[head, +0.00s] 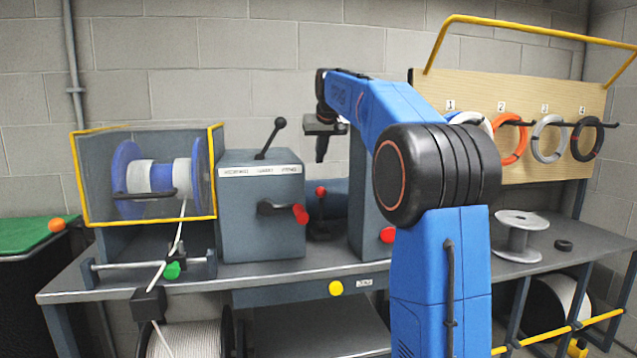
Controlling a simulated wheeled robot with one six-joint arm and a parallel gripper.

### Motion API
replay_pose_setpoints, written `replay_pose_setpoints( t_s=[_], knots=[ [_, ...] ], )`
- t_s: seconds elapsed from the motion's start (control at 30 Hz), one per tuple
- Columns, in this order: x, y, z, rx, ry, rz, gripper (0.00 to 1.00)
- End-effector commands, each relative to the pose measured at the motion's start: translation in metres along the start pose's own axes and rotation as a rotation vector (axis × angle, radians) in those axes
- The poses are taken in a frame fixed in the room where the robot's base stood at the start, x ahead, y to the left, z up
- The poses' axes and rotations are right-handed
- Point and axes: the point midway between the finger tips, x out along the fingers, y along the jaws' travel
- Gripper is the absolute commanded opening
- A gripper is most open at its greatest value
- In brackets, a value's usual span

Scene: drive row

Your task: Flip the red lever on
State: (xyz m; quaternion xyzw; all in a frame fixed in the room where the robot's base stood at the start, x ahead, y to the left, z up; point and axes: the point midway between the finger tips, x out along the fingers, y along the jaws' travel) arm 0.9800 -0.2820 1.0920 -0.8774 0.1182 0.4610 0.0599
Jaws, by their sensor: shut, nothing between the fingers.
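A lever with a red knob (321,191) stands between the grey control box and the grey cabinet. Its stalk is roughly upright on a dark base. A second handle with a red grip (300,214) sticks out of the front of the control box (262,235), to the left. I cannot tell for certain which one is the red lever. My gripper (320,158) points down with its fingers together and empty. In the picture it is just above the red knob and apart from it; the depth between them is unclear.
A black ball-topped lever (270,140) leans right on the control box. A caged blue spool (160,178) stands left. My arm hides part of the grey cabinet (364,205) and the board with coloured rings (511,140). A red button (388,235) is on the cabinet.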

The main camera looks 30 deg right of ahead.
Motion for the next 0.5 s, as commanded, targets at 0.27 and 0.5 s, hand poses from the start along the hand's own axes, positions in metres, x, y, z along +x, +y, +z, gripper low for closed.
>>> replay_pose_setpoints(
  t_s=[0.27, 0.5],
  knots=[
    [0.01, 0.0, 0.0, 0.0, -0.002, 0.0, 0.0],
    [0.047, 0.0, 0.001, 0.0, -0.002, 0.0, 0.0]
  ],
)
